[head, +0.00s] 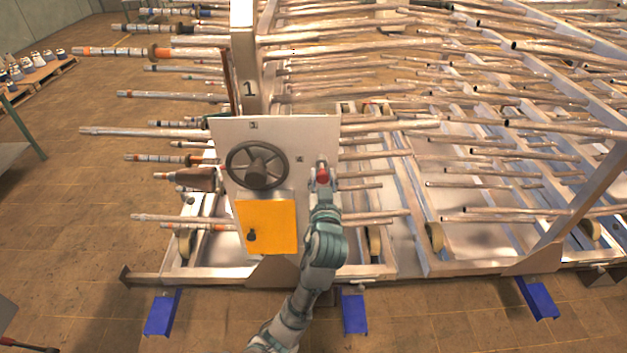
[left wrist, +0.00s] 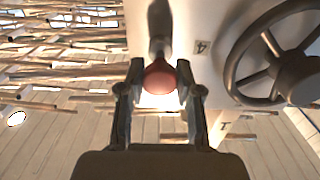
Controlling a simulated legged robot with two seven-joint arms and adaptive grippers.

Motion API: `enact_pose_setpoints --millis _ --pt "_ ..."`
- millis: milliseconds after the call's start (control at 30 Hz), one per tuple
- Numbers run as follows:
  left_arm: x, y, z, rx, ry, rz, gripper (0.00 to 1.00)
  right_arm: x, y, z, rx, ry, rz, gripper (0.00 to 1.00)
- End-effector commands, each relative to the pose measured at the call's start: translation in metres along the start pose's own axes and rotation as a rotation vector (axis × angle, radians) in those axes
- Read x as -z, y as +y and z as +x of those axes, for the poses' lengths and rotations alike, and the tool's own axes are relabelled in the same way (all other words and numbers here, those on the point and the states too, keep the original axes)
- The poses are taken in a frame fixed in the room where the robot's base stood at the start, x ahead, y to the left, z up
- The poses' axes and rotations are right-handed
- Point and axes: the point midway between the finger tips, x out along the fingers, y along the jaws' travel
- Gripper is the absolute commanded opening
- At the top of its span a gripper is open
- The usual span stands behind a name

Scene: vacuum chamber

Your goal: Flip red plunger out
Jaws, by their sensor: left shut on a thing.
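The red plunger (head: 322,175) sits on the right side of a pale upright panel (head: 285,130), right of the dark handwheel (head: 257,165). In the left wrist view its rounded red end (left wrist: 160,77) sits between the fingers, with a grey metal stem behind it running to the panel. My left gripper (head: 322,182) reaches up to it from below in the head view; in the left wrist view the gripper (left wrist: 161,88) is shut on the red end. The fingers hide part of the plunger in the head view. My right gripper is not in view.
The handwheel (left wrist: 262,70) is close beside the gripper in the wrist view. A yellow plate (head: 267,227) with a dark knob is low on the panel. A rack of many metal tubes (head: 480,130) stands behind. Blue floor pieces (head: 354,314) lie in front; tiled floor is open at left.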

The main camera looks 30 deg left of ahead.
Motion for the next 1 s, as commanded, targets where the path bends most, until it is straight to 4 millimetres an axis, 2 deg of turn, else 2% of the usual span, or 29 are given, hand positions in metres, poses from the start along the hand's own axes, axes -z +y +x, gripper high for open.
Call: enact_pose_setpoints --millis 133,233,300,333,400,433,633,767,867,1000 --pt "0.003 -0.001 0.002 0.008 0.008 -0.004 0.00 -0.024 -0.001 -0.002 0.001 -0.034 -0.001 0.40" --pt "0.003 0.000 0.002 0.006 0.009 -0.004 0.00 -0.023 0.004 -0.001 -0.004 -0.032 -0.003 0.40" --pt "0.003 0.000 0.002 0.005 0.009 -0.004 0.00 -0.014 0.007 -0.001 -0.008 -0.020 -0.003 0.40" --pt "0.003 0.000 0.002 0.005 0.010 -0.004 0.38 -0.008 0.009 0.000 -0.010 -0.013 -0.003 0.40" --pt "0.003 0.000 0.002 0.005 0.009 -0.004 0.56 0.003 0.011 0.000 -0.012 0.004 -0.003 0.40" --pt "0.003 0.000 0.002 0.005 0.009 -0.004 0.58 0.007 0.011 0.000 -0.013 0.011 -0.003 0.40" --pt "0.003 -0.001 0.002 0.006 0.008 -0.004 0.58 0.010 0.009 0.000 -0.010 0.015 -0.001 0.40" --pt "0.003 0.000 -0.001 0.005 0.008 -0.004 0.58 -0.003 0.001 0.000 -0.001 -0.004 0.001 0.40" --pt "0.002 0.000 -0.011 0.003 0.007 -0.004 0.58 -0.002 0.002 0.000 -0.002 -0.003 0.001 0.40" --pt "0.001 0.000 -0.040 0.002 0.006 -0.006 0.58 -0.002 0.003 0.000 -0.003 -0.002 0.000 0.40"
